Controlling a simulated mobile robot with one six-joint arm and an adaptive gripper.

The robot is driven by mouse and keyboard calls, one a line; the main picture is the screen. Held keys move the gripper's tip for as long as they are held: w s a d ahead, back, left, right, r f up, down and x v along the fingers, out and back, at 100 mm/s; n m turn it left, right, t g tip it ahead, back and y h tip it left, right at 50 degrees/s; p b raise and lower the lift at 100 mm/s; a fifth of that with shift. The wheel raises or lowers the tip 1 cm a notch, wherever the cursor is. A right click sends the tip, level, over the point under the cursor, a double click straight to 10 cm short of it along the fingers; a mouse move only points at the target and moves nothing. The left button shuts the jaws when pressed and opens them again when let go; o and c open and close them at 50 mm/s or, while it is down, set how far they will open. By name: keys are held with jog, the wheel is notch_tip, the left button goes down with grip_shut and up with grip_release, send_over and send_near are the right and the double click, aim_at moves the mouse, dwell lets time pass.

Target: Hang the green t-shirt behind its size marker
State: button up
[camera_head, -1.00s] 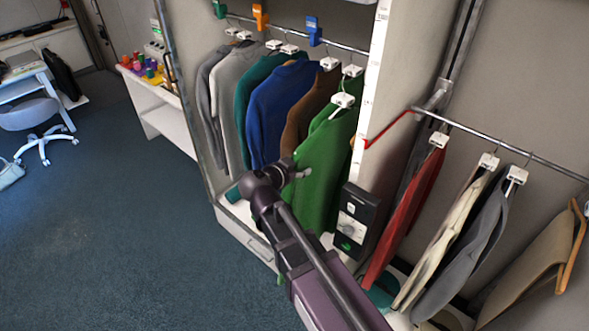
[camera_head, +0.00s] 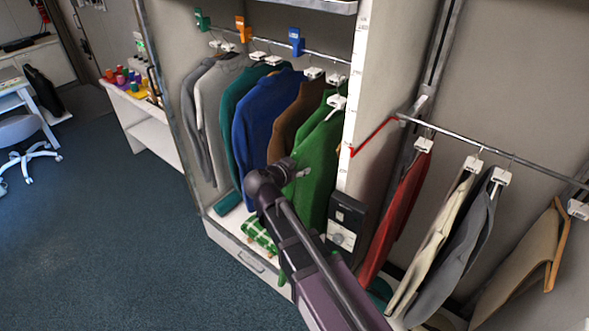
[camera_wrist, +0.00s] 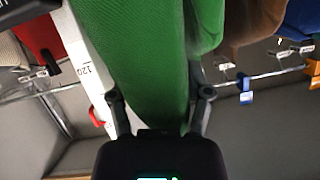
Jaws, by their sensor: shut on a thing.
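The green t-shirt (camera_head: 318,165) hangs from a white-tagged hanger (camera_head: 336,102) at the right front of the wardrobe. My gripper (camera_head: 302,172) is at its left edge. In the wrist view the green cloth (camera_wrist: 145,60) lies between the two fingers of my gripper (camera_wrist: 161,95), which is shut on it. Size markers clip to the wardrobe rail: green (camera_head: 202,20), orange (camera_head: 243,28) and blue (camera_head: 296,42). The blue one also shows in the wrist view (camera_wrist: 245,90). I cannot tell whether the shirt's hook touches the rail.
Grey, teal, blue (camera_head: 268,115) and brown (camera_head: 297,122) garments crowd the wardrobe rail (camera_head: 272,46). A white measuring post (camera_head: 352,110) stands right of the shirt. Red, cream and grey garments hang on the right rail (camera_head: 490,150). Open floor (camera_head: 110,240) lies left.

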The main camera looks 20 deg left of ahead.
aim_at(328, 146)
jog(key=shift+w+d+r, duration=0.1)
jog(key=shift+w+d, duration=0.55)
jog(key=shift+w, duration=1.2)
jog(key=shift+w+d+f, duration=0.1)
jog(key=shift+w+d, duration=0.5)
jog(key=shift+w, duration=1.2)
jog(key=shift+w+d+r, duration=0.1)
jog(key=shift+w+d, duration=0.55)
jog(key=shift+w, duration=1.2)
jog(key=shift+w+d, duration=0.4)
jog(key=shift+w, duration=0.15)
jog(key=shift+w+d, duration=0.25)
jog(key=shift+w, duration=0.6)
jog(key=shift+w+d+f+b, duration=0.1)
jog(key=shift+w+f+b, duration=0.2)
jog(key=shift+f+b, duration=0.3)
jog(key=shift+w+d+f+b, duration=0.1)
jog(key=shift+w+f+b, duration=0.15)
jog(key=shift+f+b, duration=0.25)
